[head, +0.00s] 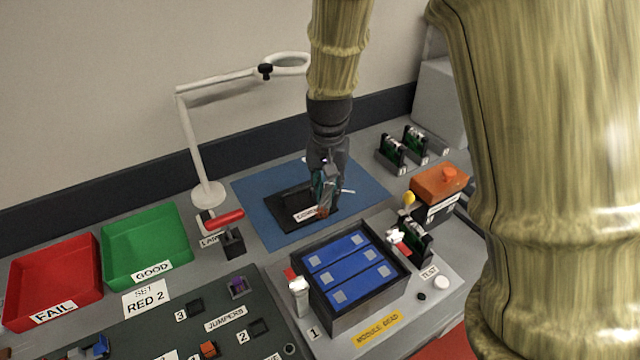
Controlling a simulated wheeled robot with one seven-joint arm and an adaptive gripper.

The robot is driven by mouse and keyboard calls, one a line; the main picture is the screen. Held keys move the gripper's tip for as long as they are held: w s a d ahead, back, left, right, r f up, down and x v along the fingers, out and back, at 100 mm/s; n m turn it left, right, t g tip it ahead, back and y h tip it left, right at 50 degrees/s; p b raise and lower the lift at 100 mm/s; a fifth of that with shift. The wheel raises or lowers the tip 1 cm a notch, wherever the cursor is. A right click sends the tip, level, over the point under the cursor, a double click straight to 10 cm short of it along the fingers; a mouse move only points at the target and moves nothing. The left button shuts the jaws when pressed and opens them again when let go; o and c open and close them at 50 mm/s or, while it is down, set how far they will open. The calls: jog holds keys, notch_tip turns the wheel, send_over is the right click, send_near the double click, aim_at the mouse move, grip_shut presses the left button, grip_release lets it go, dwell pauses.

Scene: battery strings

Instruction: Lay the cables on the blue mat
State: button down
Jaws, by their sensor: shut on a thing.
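The blue mat (262,193) lies on the bench in the middle of the head view. A flat black tray (286,202) with a small white label, too small to read surely, rests on it. My gripper (323,208) points down over the right part of this tray. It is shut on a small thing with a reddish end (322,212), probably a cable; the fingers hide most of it. A thin pale piece (347,190) sticks out to the right of the fingers. I cannot tell whether the held thing touches the tray or mat.
A black box with blue modules (350,320) stands in front of the mat. A lamp (207,192) and a red-handled switch (226,218) stand left of it. Green (147,240) and red (52,282) bins are far left. An orange-topped box (440,182) stands right.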

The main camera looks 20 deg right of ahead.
jog(key=w+d+p, duration=0.1)
jog(key=w+d, duration=0.2)
jog(key=w+d+f+p, duration=0.1)
jog(key=w+d, duration=0.2)
jog(key=w, duration=0.1)
jog(key=w+d+p, duration=0.1)
jog(key=w+d, duration=0.2)
jog(key=w, duration=0.1)
jog(key=shift+d+f, duration=0.15)
jog(key=shift+f, duration=0.05)
jog(key=shift+w+d, duration=0.2)
jog(key=shift+w, duration=0.05)
jog(key=shift+w+d+f+p, duration=0.1)
jog(key=shift+f+p, duration=0.65)
jog(key=shift+f, duration=1)
jog(key=shift+f, duration=0.2)
jog(key=c, duration=1.2)
grip_release()
jog(key=shift+o, duration=0.2)
notch_tip(320, 180, up, 12)
jog(key=b, duration=0.2)
jog(key=shift+r, duration=0.2)
